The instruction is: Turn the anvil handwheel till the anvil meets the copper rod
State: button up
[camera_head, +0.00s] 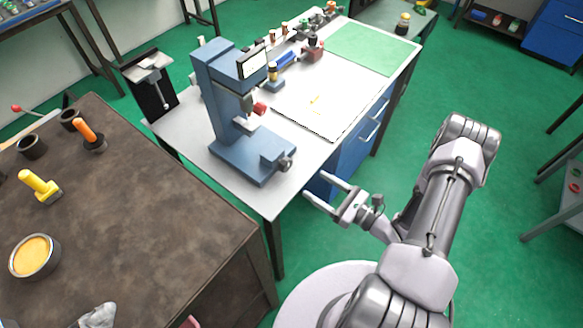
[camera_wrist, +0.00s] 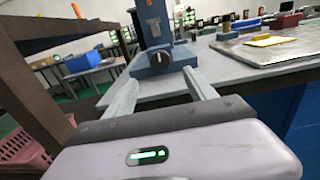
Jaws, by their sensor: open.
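A blue bench machine (camera_head: 215,80) with a column, an overhanging head and a wide base stands on the light worktable. A dark round knob, apparently the anvil handwheel (camera_head: 287,163), sits on the front of its base. It faces me in the wrist view (camera_wrist: 160,60), beyond my fingertips. A small red part (camera_head: 259,108) shows below the machine's head. I cannot clearly make out the anvil, the copper rod or any gap between them. My gripper (camera_head: 313,184) is open and empty, off the table's front edge. Its fingers point toward the knob (camera_wrist: 160,78), apart from it.
The light worktable (camera_head: 225,183) has blue drawers below. A plate (camera_head: 335,125) lies right of the machine, with a green mat (camera_head: 370,48) beyond. A dark brown table (camera_head: 150,220) with tools stands at left.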

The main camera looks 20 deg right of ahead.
aim_at(288, 167)
jog(key=x, duration=1)
jog(key=shift+w+a+b, duration=0.1)
jog(key=shift+w+b, duration=0.1)
jog(key=shift+b, duration=0.15)
jog(key=c, duration=1.4)
